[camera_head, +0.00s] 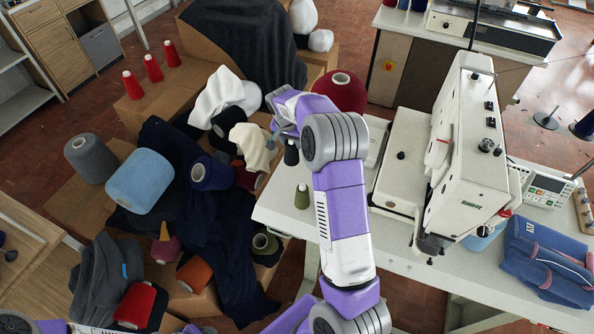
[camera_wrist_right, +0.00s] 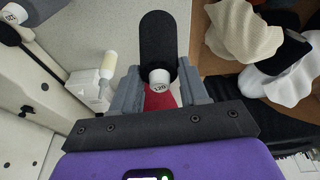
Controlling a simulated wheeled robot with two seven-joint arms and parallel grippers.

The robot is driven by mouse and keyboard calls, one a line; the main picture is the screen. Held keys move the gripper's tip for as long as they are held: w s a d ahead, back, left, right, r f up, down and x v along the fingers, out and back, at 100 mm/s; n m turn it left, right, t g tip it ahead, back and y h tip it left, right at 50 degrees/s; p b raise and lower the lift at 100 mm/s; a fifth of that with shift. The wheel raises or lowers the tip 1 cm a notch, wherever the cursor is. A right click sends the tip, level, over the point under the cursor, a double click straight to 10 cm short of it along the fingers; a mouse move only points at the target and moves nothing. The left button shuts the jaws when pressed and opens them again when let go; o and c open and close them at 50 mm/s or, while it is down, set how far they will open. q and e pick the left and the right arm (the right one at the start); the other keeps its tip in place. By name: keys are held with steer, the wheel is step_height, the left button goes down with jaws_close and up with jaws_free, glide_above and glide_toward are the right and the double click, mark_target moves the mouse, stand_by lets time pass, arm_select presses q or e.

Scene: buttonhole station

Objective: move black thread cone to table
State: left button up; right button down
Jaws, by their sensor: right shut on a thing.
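A black thread cone (camera_head: 291,153) hangs below my right gripper (camera_head: 284,132) in the head view, over the back left part of the white table (camera_head: 272,208). I cannot tell whether the cone touches the table. My left gripper is outside the head view; only part of my left arm shows at the bottom left.
An olive cone (camera_head: 302,197) stands on the table. The white sewing machine (camera_head: 470,150) takes up the table's right part. A large dark red cone (camera_head: 341,90) is behind my arm. Boxes with cloth and several cones, including a light blue one (camera_head: 140,181), lie left.

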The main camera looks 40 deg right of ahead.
step_height(320, 180, down, 4)
steer(key=shift+s+r, duration=0.15)
steer(key=shift+r, duration=0.1)
step_height(320, 180, down, 4)
steer(key=shift+f+b, duration=0.2)
steer(key=shift+b, duration=0.25)
steer(key=c, duration=0.6)
jaws_free()
steer(key=shift+o, duration=0.2)
